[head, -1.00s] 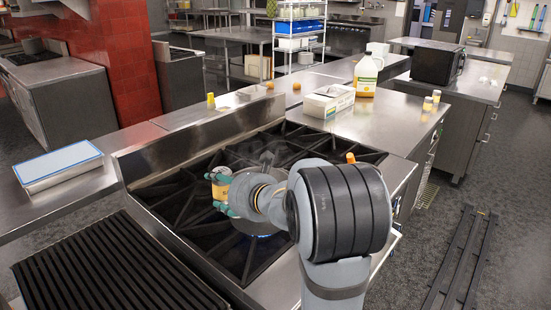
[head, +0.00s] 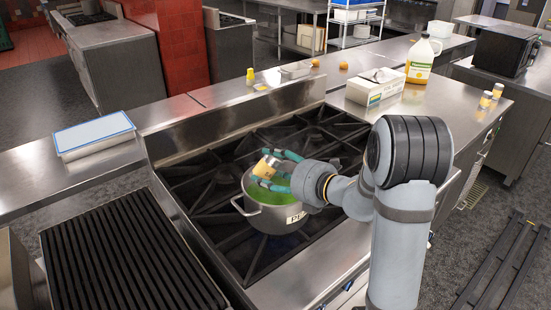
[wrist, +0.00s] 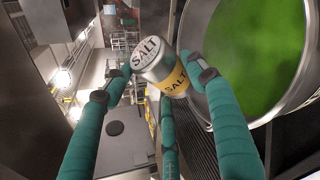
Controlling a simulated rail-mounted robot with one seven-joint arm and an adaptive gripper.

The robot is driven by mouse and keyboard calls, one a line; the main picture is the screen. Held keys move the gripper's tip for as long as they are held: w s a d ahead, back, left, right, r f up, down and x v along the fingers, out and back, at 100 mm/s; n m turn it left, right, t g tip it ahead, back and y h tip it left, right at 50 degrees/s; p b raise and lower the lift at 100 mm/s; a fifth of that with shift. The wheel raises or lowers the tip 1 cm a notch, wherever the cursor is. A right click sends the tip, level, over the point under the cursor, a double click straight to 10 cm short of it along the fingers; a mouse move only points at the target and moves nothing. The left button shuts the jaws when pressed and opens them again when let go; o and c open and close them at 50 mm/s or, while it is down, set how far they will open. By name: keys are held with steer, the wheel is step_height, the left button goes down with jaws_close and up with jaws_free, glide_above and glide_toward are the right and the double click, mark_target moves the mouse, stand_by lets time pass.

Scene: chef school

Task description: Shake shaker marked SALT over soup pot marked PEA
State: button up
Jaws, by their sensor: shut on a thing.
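The shaker marked SALT (head: 265,168) is small, with a yellow label and a silver lid. My gripper (head: 279,170) is shut on it and holds it tilted over the soup pot (head: 268,217). The pot is silver, holds green soup and stands on the stove; its label is partly hidden and reads "PE". In the wrist view, the teal fingers of my gripper (wrist: 160,82) close around the shaker (wrist: 174,75), whose lid and side both read SALT. The pot's green soup (wrist: 262,55) shows at the right there. I see no salt falling.
The black stove grates (head: 215,190) surround the pot. A ribbed griddle (head: 130,255) is at the front left. A white box (head: 374,92), a jug (head: 422,62) and two small shakers (head: 490,97) stand on the right counter. A yellow-topped shaker (head: 250,75) stands behind the stove.

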steer(key=m+y, duration=0.1)
steer(key=m, duration=0.1)
steer(key=r+m+y+b, duration=0.1)
steer(key=m, duration=0.1)
steer(key=r+m+y, duration=0.1)
steer(key=m, duration=0.1)
steer(key=m+y, duration=0.1)
steer(key=m, duration=0.1)
steer(key=shift+r+t, duration=0.35)
steer(key=shift+t, duration=0.05)
steer(key=m, duration=0.1)
steer(key=m+t, duration=0.1)
steer(key=m, duration=0.1)
steer(key=shift+w+d+r+y, duration=0.2)
steer(key=shift+r+y, duration=0.1)
steer(key=shift+r, duration=0.1)
steer(key=shift+w+d+r+m+t, duration=0.1)
steer(key=shift+r+m+t, duration=0.15)
steer(key=shift+m, duration=0.45)
steer(key=shift+d+r+m+t, duration=0.1)
steer(key=shift+r+m+t, duration=0.15)
steer(key=shift+m, duration=0.45)
steer(key=shift+f, duration=0.1)
